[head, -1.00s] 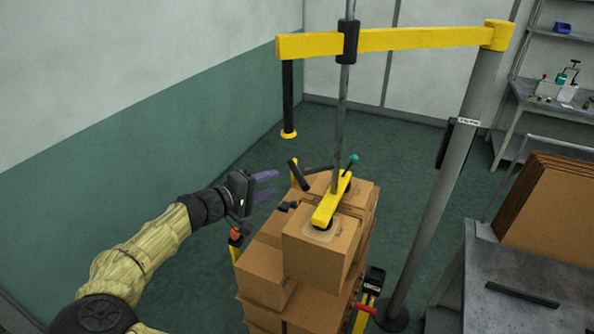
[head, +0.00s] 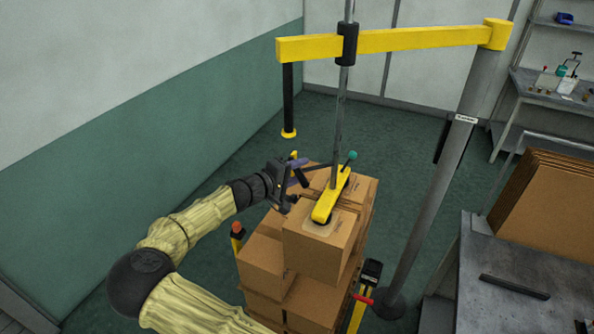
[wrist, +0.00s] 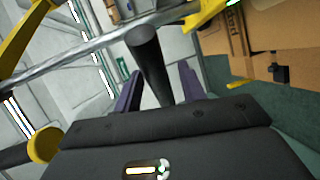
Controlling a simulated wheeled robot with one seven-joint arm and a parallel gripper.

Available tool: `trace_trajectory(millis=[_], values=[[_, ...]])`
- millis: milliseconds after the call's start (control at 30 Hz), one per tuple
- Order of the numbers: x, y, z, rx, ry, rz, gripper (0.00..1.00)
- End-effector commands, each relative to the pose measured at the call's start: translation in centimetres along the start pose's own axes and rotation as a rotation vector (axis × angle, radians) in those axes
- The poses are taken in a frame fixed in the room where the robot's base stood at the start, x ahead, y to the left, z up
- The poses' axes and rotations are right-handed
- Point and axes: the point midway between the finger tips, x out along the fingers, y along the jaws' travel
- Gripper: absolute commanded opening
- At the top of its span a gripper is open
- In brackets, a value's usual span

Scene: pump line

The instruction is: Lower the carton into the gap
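The carton (head: 316,256) hangs under, or sits against, the yellow suction bar (head: 331,196) of a lifter on a vertical rod. It stands higher than the neighbouring cartons of the stack (head: 263,268). The gap is hidden from view, and I cannot tell how far the carton's bottom is above it. My gripper (head: 298,168) is at the lifter's black handle (head: 301,178), left of the rod. In the wrist view the purple fingers (wrist: 158,88) are apart, with the black handle (wrist: 150,62) between them and narrow spaces beside it.
A yellow overhead beam (head: 410,39) on a grey post (head: 440,180) carries the lifter rod. A teal-knobbed lever (head: 351,155) stands beside the rod. A grey bench (head: 515,270) with flat cardboard (head: 550,205) is at right. The floor left of the stack is clear.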

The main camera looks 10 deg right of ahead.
Motion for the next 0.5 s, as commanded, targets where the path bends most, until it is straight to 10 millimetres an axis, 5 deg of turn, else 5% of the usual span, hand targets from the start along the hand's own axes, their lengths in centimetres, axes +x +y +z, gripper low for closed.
trace_trajectory(millis=[33,200,500], values=[[-0.02,0.00,-0.01,0.000,0.000,0.000,0.30],[-0.05,0.01,-0.01,0.000,0.000,0.000,0.00],[0.08,-0.84,0.05,0.001,0.000,-0.001,0.00]])
